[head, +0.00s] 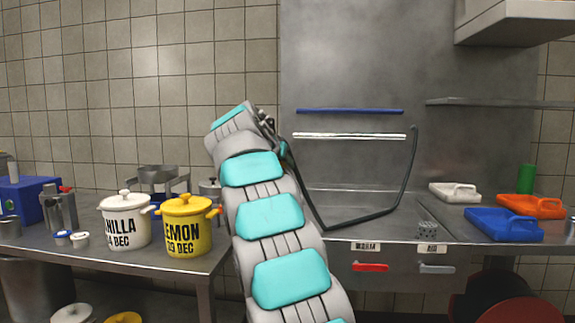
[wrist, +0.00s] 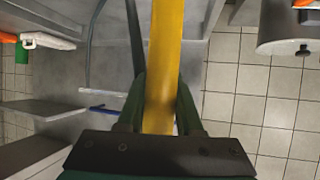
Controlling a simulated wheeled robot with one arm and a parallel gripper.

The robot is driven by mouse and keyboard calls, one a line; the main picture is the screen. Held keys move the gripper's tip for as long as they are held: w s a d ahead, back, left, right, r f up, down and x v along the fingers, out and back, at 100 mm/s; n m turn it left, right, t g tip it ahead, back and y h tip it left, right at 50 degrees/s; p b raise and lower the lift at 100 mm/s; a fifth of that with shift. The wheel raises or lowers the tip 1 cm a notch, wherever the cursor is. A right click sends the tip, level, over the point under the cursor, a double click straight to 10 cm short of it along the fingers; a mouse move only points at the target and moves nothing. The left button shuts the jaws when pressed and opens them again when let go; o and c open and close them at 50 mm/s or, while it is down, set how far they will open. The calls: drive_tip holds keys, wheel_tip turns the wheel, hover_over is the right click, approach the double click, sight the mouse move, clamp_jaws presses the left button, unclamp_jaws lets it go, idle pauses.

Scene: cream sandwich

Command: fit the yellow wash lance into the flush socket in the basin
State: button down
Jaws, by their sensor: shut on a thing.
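The yellow wash lance (wrist: 166,45) runs straight up the wrist view from between the two green fingers of my gripper (wrist: 161,88), which is shut on it. The lance's far end is cut off by the picture's top edge. In the head view my arm's end hides the lance and most of my gripper. A grey metal basin area (head: 350,204) lies right of my arm in the head view. I cannot make out the flush socket in either view.
A black hose (head: 392,205) loops down the steel back wall beneath a blue bar (head: 350,111) and a white bar (head: 350,136). White (head: 127,222) and yellow (head: 185,224) lidded pots stand left. Blue (head: 503,224), orange (head: 530,207) and white (head: 455,193) handled items lie right.

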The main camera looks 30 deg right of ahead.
wheel_tip(320, 180, down, 6)
drive_tip(key=b, duration=0.5)
drive_tip(key=shift+r+b, duration=0.1)
drive_tip(key=shift+b, duration=0.3)
drive_tip(key=shift+f+b, duration=2.85)
drive_tip(key=shift+b, duration=0.05)
idle(1.7)
drive_tip(key=shift+c, duration=2.4)
unclamp_jaws()
drive_tip(key=shift+r, duration=0.1)
drive_tip(key=v, duration=0.8)
drive_tip(key=shift+a, duration=0.1)
